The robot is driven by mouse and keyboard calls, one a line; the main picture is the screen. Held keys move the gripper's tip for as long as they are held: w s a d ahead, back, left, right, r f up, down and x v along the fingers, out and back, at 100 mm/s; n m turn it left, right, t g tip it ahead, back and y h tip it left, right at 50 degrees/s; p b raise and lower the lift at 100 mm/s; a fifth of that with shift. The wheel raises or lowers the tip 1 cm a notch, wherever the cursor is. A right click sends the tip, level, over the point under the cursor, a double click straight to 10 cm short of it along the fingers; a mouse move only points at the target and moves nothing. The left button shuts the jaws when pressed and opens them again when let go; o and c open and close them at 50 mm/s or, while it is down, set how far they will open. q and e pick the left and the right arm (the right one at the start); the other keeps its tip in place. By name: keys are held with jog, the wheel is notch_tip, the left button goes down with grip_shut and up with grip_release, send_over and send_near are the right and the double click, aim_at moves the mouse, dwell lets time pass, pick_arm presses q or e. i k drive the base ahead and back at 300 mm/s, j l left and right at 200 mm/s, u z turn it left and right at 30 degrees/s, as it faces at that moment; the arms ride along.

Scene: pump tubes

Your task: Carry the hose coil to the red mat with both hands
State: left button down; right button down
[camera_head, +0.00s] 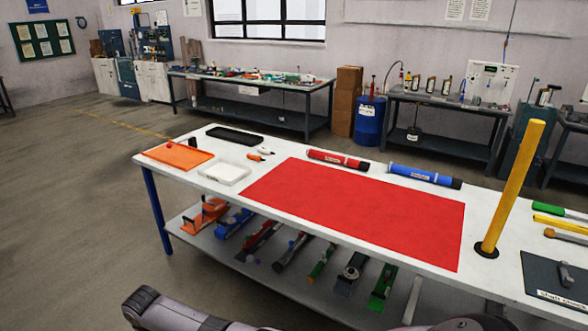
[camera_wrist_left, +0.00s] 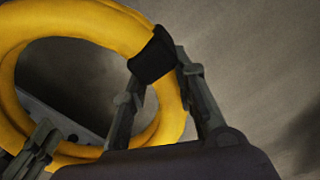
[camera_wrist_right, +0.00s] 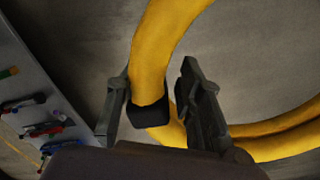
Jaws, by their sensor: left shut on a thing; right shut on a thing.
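The yellow hose coil (camera_wrist_left: 85,20) fills the upper left of the left wrist view, with a black band (camera_wrist_left: 153,57) around it. My left gripper (camera_wrist_left: 156,74) is shut on the coil at this band. In the right wrist view the coil (camera_wrist_right: 165,45) runs between the fingers of my right gripper (camera_wrist_right: 153,75), which is shut on it near another black band (camera_wrist_right: 150,114). The coil is off the floor. The red mat (camera_head: 350,210) lies bare on the white table in the head view. The coil and both grippers are outside the head view.
On the white table (camera_head: 205,142), an orange tray (camera_head: 178,156) and white tray (camera_head: 224,174) lie left of the mat. A red tube (camera_head: 337,160) and blue tube (camera_head: 424,176) lie behind it. A yellow post (camera_head: 515,185) stands right. Tools fill the lower shelf (camera_head: 260,270).

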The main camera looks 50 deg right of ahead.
aim_at(352, 200)
jog(key=i, duration=1)
jog(key=i+j+z, duration=0.1)
jog(key=i, duration=0.9)
jog(key=z, duration=2.15)
jog(key=i+j, duration=0.05)
